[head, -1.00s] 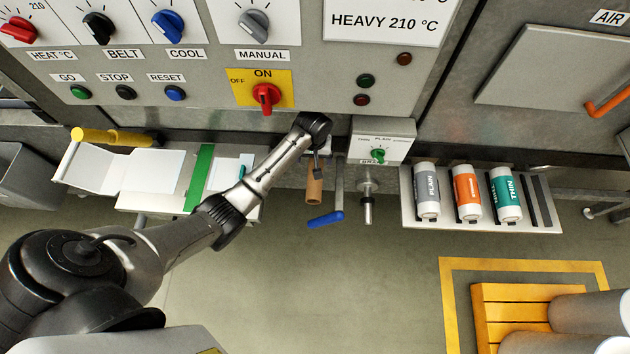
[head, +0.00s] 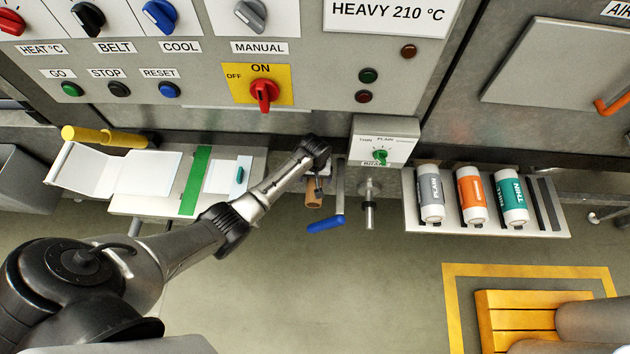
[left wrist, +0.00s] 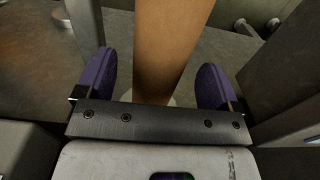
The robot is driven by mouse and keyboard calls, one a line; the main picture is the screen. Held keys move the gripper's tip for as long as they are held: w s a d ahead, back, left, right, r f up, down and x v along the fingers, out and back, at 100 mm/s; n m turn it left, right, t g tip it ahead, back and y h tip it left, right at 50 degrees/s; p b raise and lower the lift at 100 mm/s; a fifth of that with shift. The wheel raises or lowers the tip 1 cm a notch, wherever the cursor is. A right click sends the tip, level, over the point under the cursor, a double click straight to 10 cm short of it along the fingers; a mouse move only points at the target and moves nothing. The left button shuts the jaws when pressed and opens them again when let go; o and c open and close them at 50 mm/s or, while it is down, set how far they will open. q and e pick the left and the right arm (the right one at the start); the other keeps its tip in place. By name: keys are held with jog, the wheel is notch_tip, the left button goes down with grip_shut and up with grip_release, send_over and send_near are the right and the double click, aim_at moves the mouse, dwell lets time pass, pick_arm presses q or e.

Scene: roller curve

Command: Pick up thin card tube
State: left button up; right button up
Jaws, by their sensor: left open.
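A plain brown card tube (head: 313,198) hangs below the machine's front edge, left of a blue-handled lever. In the left wrist view the tube (left wrist: 170,45) runs through the middle of the picture between my two purple finger pads. My left gripper (head: 318,180) is open at the upper part of the tube, with a gap on each side of it (left wrist: 157,85). The tube's upper end is hidden behind my gripper in the head view. A teal roll labelled THIN (head: 509,198) lies on the rack at the right. My right gripper is not in view.
The blue-handled lever (head: 326,222) and a small box with a green knob (head: 380,157) are close right of the tube. An orange roll (head: 472,195) and a grey roll (head: 431,197) share the rack. A white tray (head: 92,172) is at left.

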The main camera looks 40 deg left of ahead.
pick_arm(q)
jog(key=shift+f, duration=1.15)
jog(key=c, duration=1)
jog(key=shift+r, duration=0.1)
